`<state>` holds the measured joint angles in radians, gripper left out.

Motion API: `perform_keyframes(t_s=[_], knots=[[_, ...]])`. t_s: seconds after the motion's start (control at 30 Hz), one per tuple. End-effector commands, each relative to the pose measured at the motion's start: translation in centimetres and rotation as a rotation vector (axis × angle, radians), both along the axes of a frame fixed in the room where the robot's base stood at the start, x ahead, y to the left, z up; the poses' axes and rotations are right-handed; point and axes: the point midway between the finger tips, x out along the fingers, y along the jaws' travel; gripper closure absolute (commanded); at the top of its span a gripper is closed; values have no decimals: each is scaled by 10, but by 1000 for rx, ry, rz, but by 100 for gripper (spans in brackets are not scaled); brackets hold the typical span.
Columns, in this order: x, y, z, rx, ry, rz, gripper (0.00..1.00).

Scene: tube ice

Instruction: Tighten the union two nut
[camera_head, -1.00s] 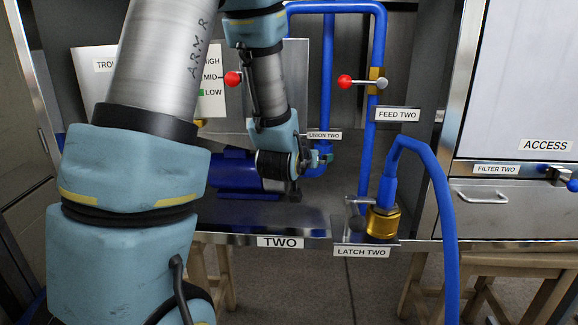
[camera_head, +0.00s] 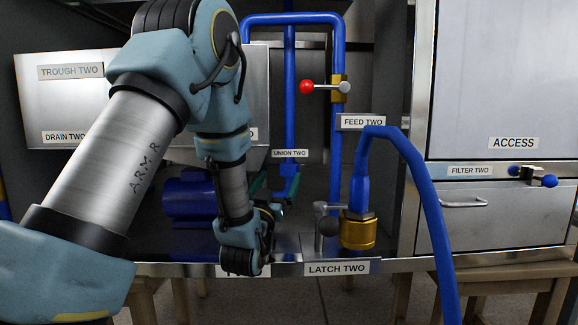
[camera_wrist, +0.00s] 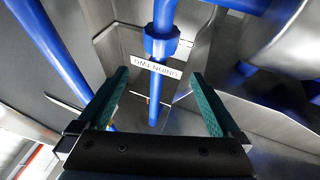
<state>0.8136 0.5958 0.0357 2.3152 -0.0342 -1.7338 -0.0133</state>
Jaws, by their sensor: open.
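The union two nut is a blue collar (camera_wrist: 160,44) on a vertical blue pipe, ahead of my gripper in the wrist view. The union two label (camera_wrist: 154,67) appears upside down just below it there. In the head view the label (camera_head: 290,153) hangs on the blue pipe behind my gripper; I cannot make out the nut clearly there. My gripper (camera_wrist: 160,76) is open, its two green fingers apart with nothing gripped. In the wrist view the pipe shows between the fingers, and the nut lies beyond the fingertips. In the head view my gripper (camera_head: 273,187) is low, left of latch two.
The latch two handle (camera_head: 320,222) and brass fitting (camera_head: 358,231) with a blue hose (camera_head: 437,220) stand right of my gripper. A blue motor-like body (camera_head: 190,196) is to the left. A red-knobbed valve (camera_head: 306,87) sits above. A metal ledge edge (camera_head: 400,264) runs in front.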

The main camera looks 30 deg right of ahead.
Motion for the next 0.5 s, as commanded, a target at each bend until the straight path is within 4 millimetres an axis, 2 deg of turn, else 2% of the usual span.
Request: perform_keyframes(t_s=[0.4, 0.5], knots=[[64, -60, 0, 1, -1, 0, 0], [75, -70, 9, 0, -1, 0, 0]])
